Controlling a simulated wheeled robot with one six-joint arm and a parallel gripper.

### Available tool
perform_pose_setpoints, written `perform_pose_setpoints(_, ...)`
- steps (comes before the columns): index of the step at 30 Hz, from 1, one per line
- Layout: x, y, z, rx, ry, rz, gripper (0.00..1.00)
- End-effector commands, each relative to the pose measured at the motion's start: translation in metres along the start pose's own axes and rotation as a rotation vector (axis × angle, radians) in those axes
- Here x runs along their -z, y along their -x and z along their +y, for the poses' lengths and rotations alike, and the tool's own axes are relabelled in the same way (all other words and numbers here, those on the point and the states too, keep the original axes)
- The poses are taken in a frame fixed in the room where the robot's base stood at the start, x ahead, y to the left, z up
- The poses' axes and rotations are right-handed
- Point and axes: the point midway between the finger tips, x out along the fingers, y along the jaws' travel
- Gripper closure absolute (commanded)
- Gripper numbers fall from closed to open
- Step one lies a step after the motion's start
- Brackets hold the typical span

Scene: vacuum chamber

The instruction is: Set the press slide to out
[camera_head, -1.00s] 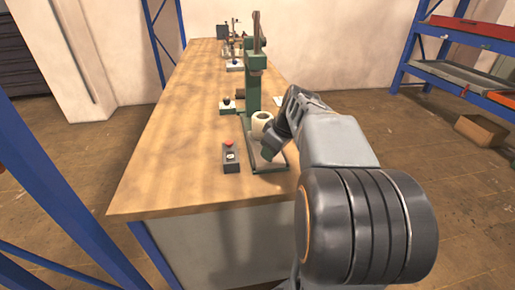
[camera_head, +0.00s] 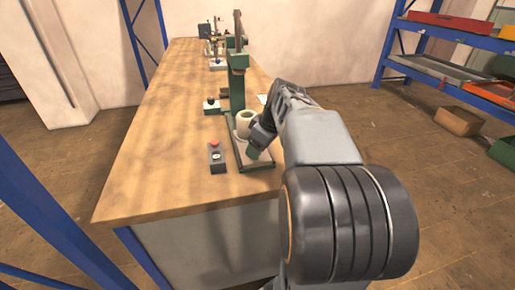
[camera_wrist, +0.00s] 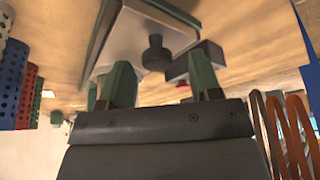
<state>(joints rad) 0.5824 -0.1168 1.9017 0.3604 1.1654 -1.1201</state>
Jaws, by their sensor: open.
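The green press (camera_head: 237,95) stands on the wooden bench, with a pale cylinder (camera_head: 247,122) on its right side. Its pale plate (camera_head: 240,160) lies low at the front, partly hidden by my gripper. In the wrist view the pale plate (camera_wrist: 128,42) has a dark round knob (camera_wrist: 155,55) near its edge, which I take for the slide's knob. My gripper (camera_wrist: 162,85) is open, its green fingers either side of the knob in the picture; I see no clear contact. It also shows in the head view, over the plate (camera_head: 255,152). I cannot tell the slide's position.
A small control box (camera_head: 216,158) with a red button stands just left of the plate. Other equipment (camera_head: 217,45) is at the bench's far end. The bench (camera_head: 160,140) is clear on the left. A blue shelf (camera_head: 440,85) stands at right.

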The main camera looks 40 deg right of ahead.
Motion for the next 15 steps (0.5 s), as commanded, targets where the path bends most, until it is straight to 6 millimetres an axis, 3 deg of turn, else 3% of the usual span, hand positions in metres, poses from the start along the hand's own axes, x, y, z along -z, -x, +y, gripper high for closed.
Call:
perform_pose_setpoints(9, 0.001, 0.067, 0.001, -0.004, -0.002, 0.001, 0.42)
perform_pose_setpoints(15, 0.000, 0.101, 0.000, -0.003, -0.001, 0.000, 0.42)
